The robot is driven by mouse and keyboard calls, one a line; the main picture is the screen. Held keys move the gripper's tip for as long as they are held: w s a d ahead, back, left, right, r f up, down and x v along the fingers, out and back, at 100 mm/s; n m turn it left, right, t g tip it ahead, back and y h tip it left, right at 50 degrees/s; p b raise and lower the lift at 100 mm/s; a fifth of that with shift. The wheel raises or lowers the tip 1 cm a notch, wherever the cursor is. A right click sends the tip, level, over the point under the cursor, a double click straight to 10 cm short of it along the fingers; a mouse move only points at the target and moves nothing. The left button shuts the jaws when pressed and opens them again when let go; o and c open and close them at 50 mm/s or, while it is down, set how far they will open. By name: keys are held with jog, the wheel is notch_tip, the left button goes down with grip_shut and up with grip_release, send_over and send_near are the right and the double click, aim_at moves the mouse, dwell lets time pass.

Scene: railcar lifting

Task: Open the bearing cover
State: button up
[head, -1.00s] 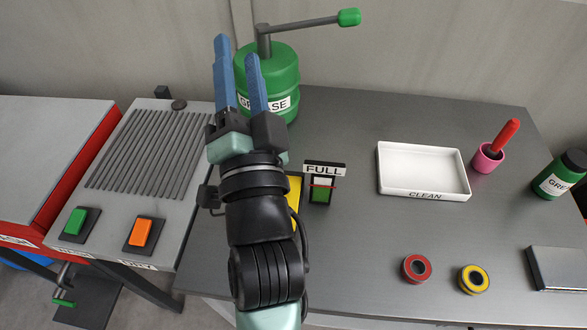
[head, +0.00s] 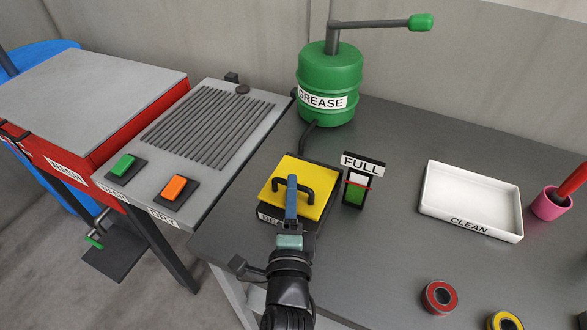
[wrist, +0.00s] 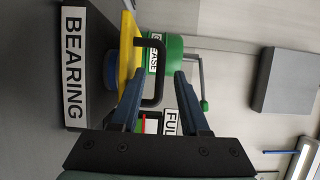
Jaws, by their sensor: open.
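The bearing cover (head: 312,180) is a yellow plate with a black loop handle (head: 305,190), lying on a dark box (head: 268,217) on the grey bench. In the wrist view the yellow cover (wrist: 126,45) shows edge-on beside the box marked BEARING (wrist: 90,60). Its black handle (wrist: 158,72) juts out between my fingers. My gripper (head: 291,190) has blue fingers and is at the handle in the head view. In the wrist view my gripper (wrist: 158,92) is open, with one finger on each side of the handle's end. I cannot tell whether a finger touches it.
A FULL gauge (head: 357,185) stands just right of the box. A green grease drum (head: 328,85) with a lever is behind. A white CLEAN tray (head: 440,208) and a red ring (head: 440,297) are to the right. The dryer (head: 165,165) with buttons is left.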

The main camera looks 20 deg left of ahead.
aim_at(300, 179)
jog(key=x, duration=0.5)
jog(key=shift+w+a, duration=0.1)
jog(key=shift+w, duration=0.25)
grip_shut()
dwell(1.2)
